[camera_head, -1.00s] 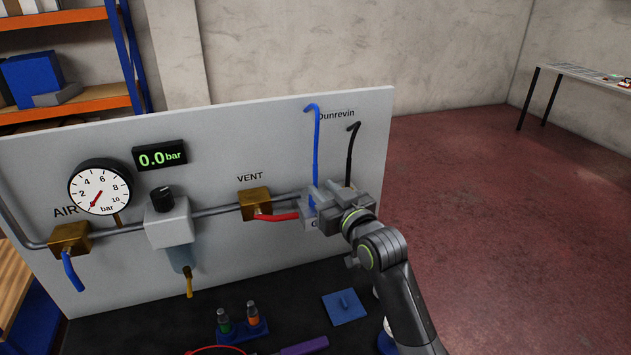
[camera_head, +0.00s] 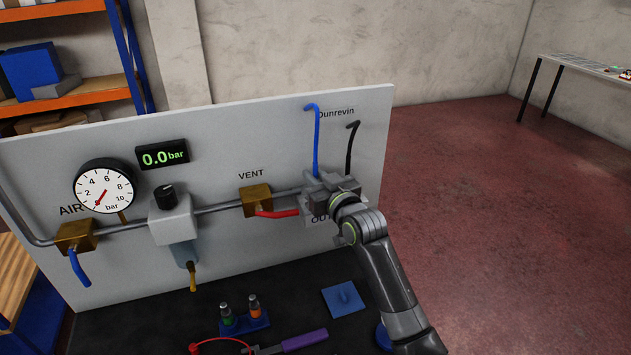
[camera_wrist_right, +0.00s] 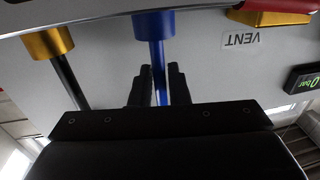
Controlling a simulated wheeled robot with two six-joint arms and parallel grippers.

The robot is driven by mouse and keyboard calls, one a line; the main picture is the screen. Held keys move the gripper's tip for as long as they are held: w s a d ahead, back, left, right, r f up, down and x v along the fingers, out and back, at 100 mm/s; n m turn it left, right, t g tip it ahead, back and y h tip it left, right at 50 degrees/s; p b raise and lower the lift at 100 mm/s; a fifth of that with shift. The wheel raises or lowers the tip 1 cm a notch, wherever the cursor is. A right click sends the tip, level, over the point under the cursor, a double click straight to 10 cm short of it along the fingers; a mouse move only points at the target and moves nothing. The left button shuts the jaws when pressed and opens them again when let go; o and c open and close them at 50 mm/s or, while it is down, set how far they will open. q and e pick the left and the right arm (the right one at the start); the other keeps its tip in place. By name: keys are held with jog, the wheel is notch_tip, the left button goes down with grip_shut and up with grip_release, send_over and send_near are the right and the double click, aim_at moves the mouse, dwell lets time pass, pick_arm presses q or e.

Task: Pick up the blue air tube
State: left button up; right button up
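The blue air tube (camera_head: 316,140) stands upright against the panel, its top bent over to the left. It rises from behind my right gripper (camera_head: 318,185), which hides its lower part. In the right wrist view the tube (camera_wrist_right: 160,88) runs between the two dark fingers of my right gripper (camera_wrist_right: 160,82), down from a wider blue collar (camera_wrist_right: 153,25). The fingers are close on either side of it; I cannot tell whether they press on it. My left gripper is not in view.
A black tube (camera_head: 348,150) stands just right of the blue one. A red lever (camera_head: 278,213) on the brass VENT valve (camera_head: 255,200) lies close left of my gripper. A gauge (camera_head: 104,186) and another blue piece (camera_head: 80,268) are farther left. Tools lie on the dark bench (camera_head: 150,325).

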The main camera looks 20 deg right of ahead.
grip_shut()
notch_tip(320, 180, up, 10)
jog(key=shift+b, duration=1.2)
